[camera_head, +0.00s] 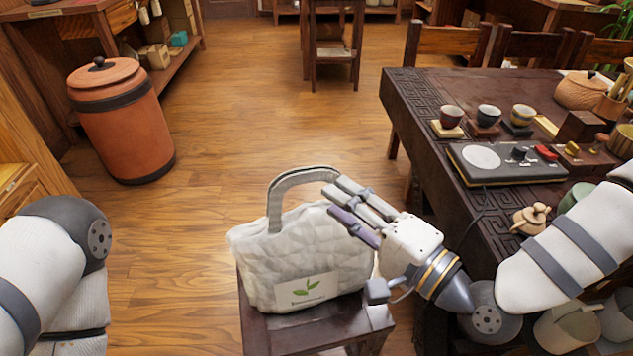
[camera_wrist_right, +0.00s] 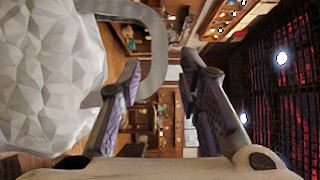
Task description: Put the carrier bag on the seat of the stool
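The carrier bag (camera_head: 305,255) is pale grey-white and faceted, with a grey loop handle (camera_head: 290,178) and a green leaf label. In the head view it stands upright on the seat of a dark wooden stool (camera_head: 290,340), its base appearing to rest there. My right gripper (camera_head: 338,202) is open at the bag's upper right, its fingertips near the handle's right side. In the right wrist view the fingers (camera_wrist_right: 160,75) are spread; the bag (camera_wrist_right: 50,75) fills the left, and the handle curves behind the left finger. My left gripper is out of view; only the left arm shows.
A dark carved tea table (camera_head: 425,105) with cups, a tray and a small pot stands close on the right, beside my right arm. A lidded terracotta barrel (camera_head: 125,130) stands at the left. Clear wooden floor (camera_head: 240,100) lies behind the stool.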

